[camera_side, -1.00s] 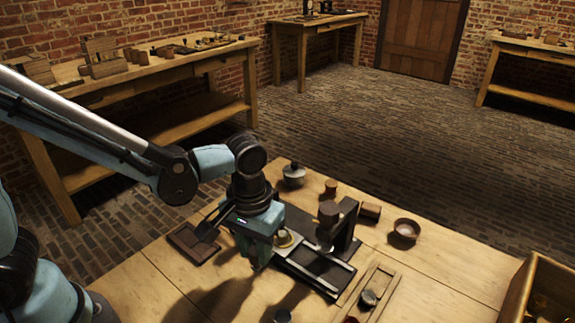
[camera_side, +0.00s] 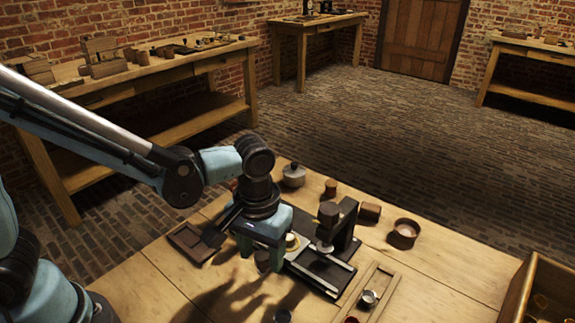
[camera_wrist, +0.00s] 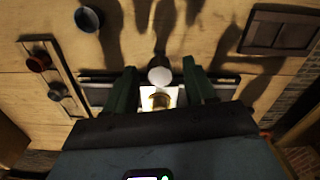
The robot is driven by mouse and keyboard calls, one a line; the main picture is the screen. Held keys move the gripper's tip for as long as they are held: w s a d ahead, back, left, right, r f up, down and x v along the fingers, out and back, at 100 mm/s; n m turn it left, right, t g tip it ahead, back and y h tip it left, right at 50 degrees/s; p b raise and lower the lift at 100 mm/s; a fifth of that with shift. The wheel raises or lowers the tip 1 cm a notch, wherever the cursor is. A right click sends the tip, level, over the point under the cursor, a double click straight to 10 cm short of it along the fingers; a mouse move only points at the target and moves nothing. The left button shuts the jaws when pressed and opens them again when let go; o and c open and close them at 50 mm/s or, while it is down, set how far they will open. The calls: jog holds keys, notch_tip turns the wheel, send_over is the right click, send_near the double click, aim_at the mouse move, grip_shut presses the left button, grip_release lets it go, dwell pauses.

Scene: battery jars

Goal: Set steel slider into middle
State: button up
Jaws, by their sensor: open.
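A round steel-topped knob (camera_side: 369,298), which looks like the steel slider, sits in the wooden track frame (camera_side: 387,282). A reddish knob (camera_wrist: 38,61) sits in the same frame, and the steel one (camera_wrist: 57,90) shows beside it in the wrist view. My gripper (camera_side: 265,240) is open over the left end of the black railed fixture (camera_side: 320,270), away from the track frame. In the wrist view its fingers (camera_wrist: 160,82) stand apart on either side of a grey round-topped cylinder (camera_wrist: 160,75) and a brass-coloured piece (camera_wrist: 160,99). I cannot tell whether either finger touches them.
The fixture's dark post (camera_side: 345,226) rises right of my gripper. A brown tray (camera_side: 190,243) lies at left, a bowl (camera_side: 404,231) at right, and a lidded pot (camera_side: 293,175) behind. A wooden crate (camera_side: 515,290) stands at the right edge. The right tabletop is mostly clear.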

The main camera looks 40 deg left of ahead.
notch_tip(320, 180, up, 12)
dwell(0.6)
jog(key=shift+f, duration=0.1)
jog(key=s+a+f+m+t, duration=0.1)
jog(key=a+t, duration=0.6)
jog(key=a, duration=0.7)
jog(key=shift+a+f+m, duration=0.25)
jog(key=shift+f+m, duration=0.35)
jog(key=shift+f, duration=0.2)
jog(key=shift+s, duration=0.1)
